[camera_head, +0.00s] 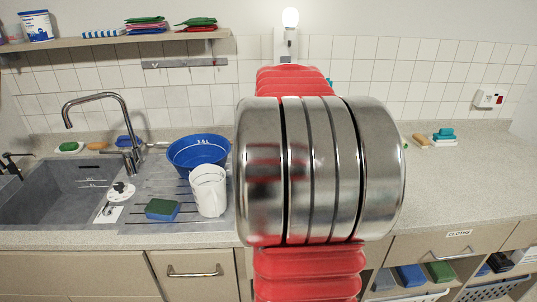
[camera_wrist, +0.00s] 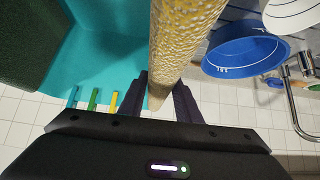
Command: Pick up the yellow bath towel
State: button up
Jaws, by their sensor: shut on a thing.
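In the wrist view, a yellow, rough-textured towel (camera_wrist: 187,38) hangs as a long narrow shape from the top edge to a tapered end between the fingers. My gripper (camera_wrist: 162,92) is shut on it, with one dark finger on each side. The towel's far end is cut off by the frame's top edge. In the head view, my silver and red arm fills the middle and hides the gripper and the towel.
A blue bowl (camera_head: 198,152), a white jug (camera_head: 209,190) and a sponge (camera_head: 162,209) stand by the sink (camera_head: 60,190) with its tall tap (camera_head: 98,97). A teal surface (camera_wrist: 105,50) lies beside the towel. The right counter (camera_head: 460,180) is mostly clear.

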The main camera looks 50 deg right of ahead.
grip_shut()
dwell(0.8)
jog(key=shift+r, duration=0.15)
